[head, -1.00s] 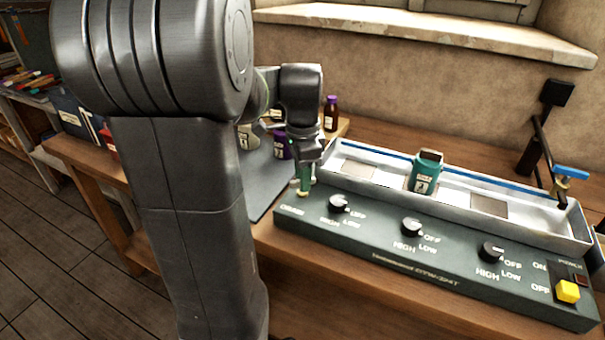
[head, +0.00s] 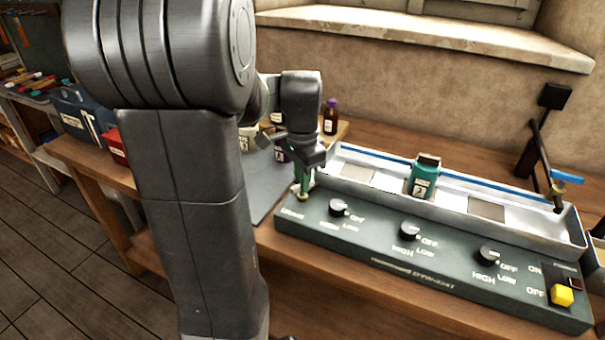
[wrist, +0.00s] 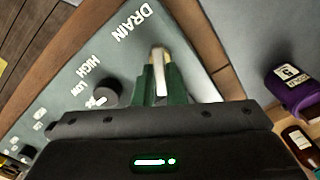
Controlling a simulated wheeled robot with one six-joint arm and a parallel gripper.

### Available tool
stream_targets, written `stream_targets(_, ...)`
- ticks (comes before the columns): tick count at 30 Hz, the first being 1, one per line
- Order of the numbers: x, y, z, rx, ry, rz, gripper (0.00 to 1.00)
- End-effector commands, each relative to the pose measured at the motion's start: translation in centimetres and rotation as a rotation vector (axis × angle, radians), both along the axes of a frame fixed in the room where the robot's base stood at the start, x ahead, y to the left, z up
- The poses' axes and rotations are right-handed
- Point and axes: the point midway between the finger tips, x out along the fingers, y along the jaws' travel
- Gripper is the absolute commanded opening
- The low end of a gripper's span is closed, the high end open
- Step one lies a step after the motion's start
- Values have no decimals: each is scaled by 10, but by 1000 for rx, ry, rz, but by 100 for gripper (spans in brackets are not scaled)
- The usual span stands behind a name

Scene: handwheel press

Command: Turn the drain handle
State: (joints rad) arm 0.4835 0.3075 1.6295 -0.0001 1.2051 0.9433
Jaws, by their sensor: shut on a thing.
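The drain handle (wrist: 159,60) is a pale lever with a brass end, beside the DRAIN label on the green control panel (wrist: 62,78). In the wrist view it sits between the two green fingers of my gripper (wrist: 164,75), which is shut on it. In the head view my gripper (head: 301,186) points down at the panel's left end. There the handle is mostly hidden by the fingers, with only a brass bit (head: 302,197) showing below them.
Black knobs (head: 338,207) line the panel right of my gripper. A long metal trough (head: 530,222) behind holds a teal bottle (head: 424,178). A blue-handled tap (head: 566,178) stands at right.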

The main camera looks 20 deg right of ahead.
Motion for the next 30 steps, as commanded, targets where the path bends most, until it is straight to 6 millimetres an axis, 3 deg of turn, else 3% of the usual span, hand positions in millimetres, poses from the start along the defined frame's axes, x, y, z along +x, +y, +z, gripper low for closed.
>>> stream_targets(15, 0, 0, 2, 0, 0, 418, 0)
stream_targets(30, 0, 0, 1, -2, -1, 576, 0)
